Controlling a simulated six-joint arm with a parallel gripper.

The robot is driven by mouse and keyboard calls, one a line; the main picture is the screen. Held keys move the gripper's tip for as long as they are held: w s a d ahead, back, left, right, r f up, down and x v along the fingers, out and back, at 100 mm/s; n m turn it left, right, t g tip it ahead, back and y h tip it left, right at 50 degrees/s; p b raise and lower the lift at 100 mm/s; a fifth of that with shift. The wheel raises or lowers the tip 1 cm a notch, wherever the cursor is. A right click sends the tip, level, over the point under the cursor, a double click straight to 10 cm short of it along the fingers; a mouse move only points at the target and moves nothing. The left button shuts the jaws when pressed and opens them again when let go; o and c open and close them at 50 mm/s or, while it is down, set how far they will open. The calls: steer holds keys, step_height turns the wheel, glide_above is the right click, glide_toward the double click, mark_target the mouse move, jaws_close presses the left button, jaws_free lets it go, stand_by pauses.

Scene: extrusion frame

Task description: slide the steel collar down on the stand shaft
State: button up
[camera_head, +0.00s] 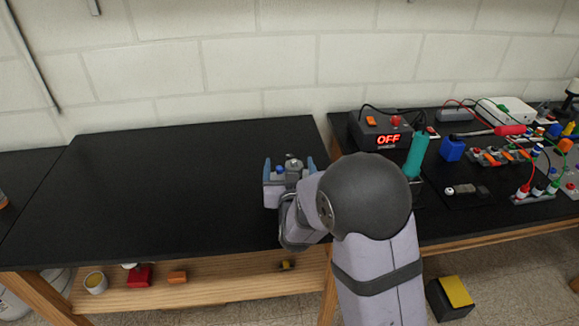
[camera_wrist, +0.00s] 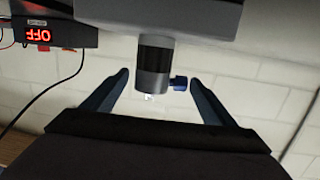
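The steel collar (camera_wrist: 151,82) is a short grey cylinder with a blue thumbscrew (camera_wrist: 178,83) on its side. It adjoins a black cylindrical section (camera_wrist: 155,48) below a broad grey block in the inverted wrist view. My gripper (camera_wrist: 157,77) is open, with one blue finger on each side of the collar. A gap shows on the left; the thumbscrew lies close to the right fingertip, and I cannot tell whether they touch. In the head view, my gripper (camera_head: 289,163) surrounds a small metallic top (camera_head: 293,161) and the blue thumbscrew (camera_head: 280,170); my arm hides what is lower.
The black tabletop (camera_head: 160,190) is clear left of my gripper. To the right, a power supply (camera_head: 385,130) reading OFF, a teal-handled tool (camera_head: 416,155), a blue block (camera_head: 452,148) and several wired parts crowd the other bench. A brick wall (camera_head: 220,70) stands behind.

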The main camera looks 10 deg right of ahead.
steer(key=shift+s+a+r+b, duration=0.1)
steer(key=shift+s+r+b, duration=0.15)
steer(key=shift+s, duration=0.95)
steer(key=shift+s+a+r+b, duration=0.1)
steer(key=shift+s+b, duration=0.15)
steer(key=shift+s, duration=1)
steer(key=shift+s+a+r+b, duration=0.1)
steer(key=shift+s+r+b, duration=0.15)
steer(key=shift+s, duration=0.95)
steer(key=shift+f, duration=0.1)
steer(key=shift+s+a+f+g+y+p, duration=0.15)
steer(key=shift+f+g+y+p, duration=0.15)
steer(key=shift+g+p, duration=0.2)
steer(key=s+f+g+p, duration=0.1)
steer(key=s+f+n+g+y+p, duration=0.1)
steer(key=s+g, duration=0.1)
steer(key=shift+a+f, duration=0.2)
steer(key=s+d+f+g+p, duration=0.1)
steer(key=s+d+g, duration=0.1)
steer(key=s+g, duration=0.2)
steer(key=s+d+f+g+p, duration=0.1)
steer(key=s+g, duration=0.3)
steer(key=s, duration=0.7)
steer(key=s+d+f+g+p, duration=0.2)
steer(key=s+d+g, duration=0.1)
steer(key=s, duration=0.5)
steer(key=shift+s+d+g, duration=0.25)
steer(key=shift+d+g, duration=0.05)
steer(key=shift+g, duration=0.3)
steer(key=shift+c, duration=0.4)
